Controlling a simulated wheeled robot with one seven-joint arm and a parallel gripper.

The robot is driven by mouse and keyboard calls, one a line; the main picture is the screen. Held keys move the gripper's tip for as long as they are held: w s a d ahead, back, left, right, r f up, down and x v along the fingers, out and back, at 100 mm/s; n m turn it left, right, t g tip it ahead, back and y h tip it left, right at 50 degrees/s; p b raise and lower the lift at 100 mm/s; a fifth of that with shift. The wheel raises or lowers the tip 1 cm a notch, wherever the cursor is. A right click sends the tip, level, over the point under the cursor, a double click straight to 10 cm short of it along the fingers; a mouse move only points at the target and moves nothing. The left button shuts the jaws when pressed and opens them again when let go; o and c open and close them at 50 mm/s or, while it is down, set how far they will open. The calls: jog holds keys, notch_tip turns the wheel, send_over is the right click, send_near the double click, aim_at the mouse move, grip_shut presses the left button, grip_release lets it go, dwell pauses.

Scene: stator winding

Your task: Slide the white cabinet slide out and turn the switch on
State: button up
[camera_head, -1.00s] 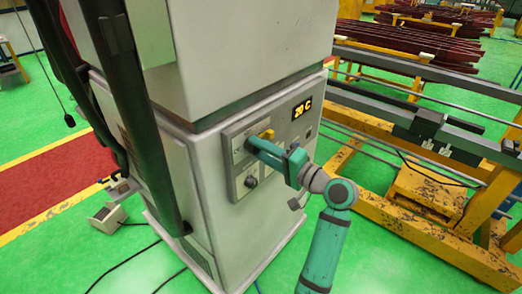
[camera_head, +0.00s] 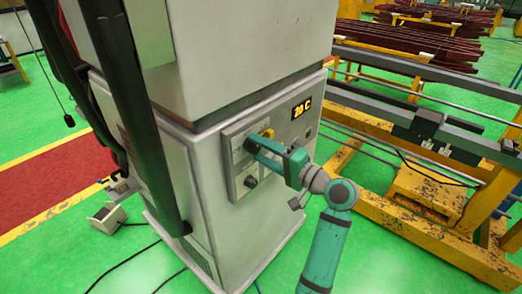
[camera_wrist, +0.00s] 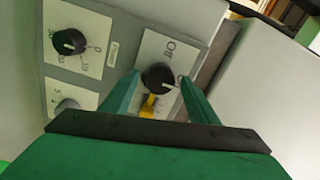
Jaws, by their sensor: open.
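The white cabinet (camera_head: 180,150) stands upright left of centre in the head view, with a control panel on its right-hand face. In the wrist view, a black round knob (camera_wrist: 158,77) sits on a white plate marked "Off", with a yellow part (camera_wrist: 149,104) below it. The yellow part also shows in the head view (camera_head: 267,133). My green gripper (camera_head: 250,143) is at this panel. In the wrist view my gripper (camera_wrist: 160,80) is open, one finger on each side of the black knob. I cannot tell whether the fingers touch it. No separate slide is clearly distinguishable.
A yellow and grey machine frame (camera_head: 440,190) stands to the right. Cables lie on the green floor.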

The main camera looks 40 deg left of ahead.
jog(key=d, duration=1)
jog(key=shift+s+d, duration=0.3)
jog(key=shift+s, duration=0.1)
jog(key=shift+f, duration=0.1)
